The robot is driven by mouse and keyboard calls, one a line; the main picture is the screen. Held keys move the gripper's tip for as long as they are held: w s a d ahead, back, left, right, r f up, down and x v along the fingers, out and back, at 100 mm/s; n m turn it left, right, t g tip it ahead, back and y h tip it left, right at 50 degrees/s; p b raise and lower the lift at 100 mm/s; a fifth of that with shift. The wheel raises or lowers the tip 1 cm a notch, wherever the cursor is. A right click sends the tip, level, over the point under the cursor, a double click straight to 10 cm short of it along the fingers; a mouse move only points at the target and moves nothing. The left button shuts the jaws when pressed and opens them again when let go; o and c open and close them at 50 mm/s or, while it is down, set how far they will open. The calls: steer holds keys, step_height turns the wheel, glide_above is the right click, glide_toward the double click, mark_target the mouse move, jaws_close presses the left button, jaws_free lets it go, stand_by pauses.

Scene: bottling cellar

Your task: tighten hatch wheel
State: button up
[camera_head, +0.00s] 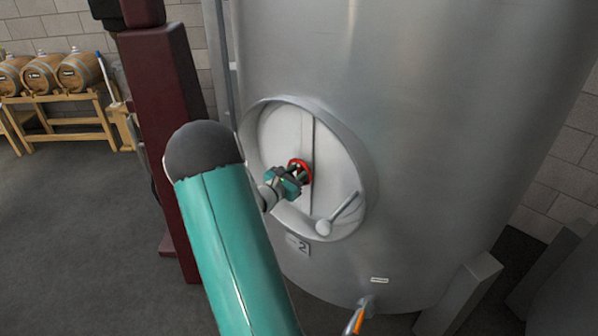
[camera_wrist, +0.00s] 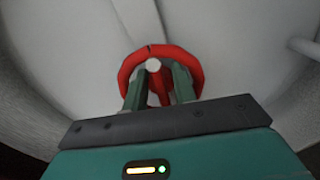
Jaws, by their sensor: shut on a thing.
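The red hatch wheel (camera_head: 305,168) sits at the middle of the round pale hatch (camera_head: 335,180) on the steel tank. In the wrist view the wheel (camera_wrist: 190,55) is a red ring with a pale hub at its centre. My gripper (camera_head: 293,178) is at the wheel, its green fingers reaching into the ring. In the wrist view my gripper (camera_wrist: 160,85) is shut on a red part of the wheel just below the hub. The fingers hide part of the wheel's lower rim.
The hatch handle (camera_head: 338,214) sticks out at the lower right of the hatch. A tap with an orange part (camera_head: 357,316) is low on the tank (camera_head: 430,120). A dark red post (camera_head: 165,130) stands close at left. Barrels (camera_head: 78,72) rest on a wooden rack behind.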

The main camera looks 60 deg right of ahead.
steer(key=m, duration=0.4)
steer(key=shift+a+m, duration=0.1)
steer(key=shift+m, duration=0.2)
steer(key=m, duration=0.3)
steer(key=shift+s+f+m, duration=0.1)
steer(key=shift+m, duration=0.3)
steer(key=m, duration=0.4)
steer(key=shift+f, duration=0.1)
steer(key=shift+s+f+m, duration=0.1)
steer(key=shift+m, duration=2)
steer(key=o, duration=1)
steer(key=v, duration=1.4)
steer(key=shift+s, duration=0.1)
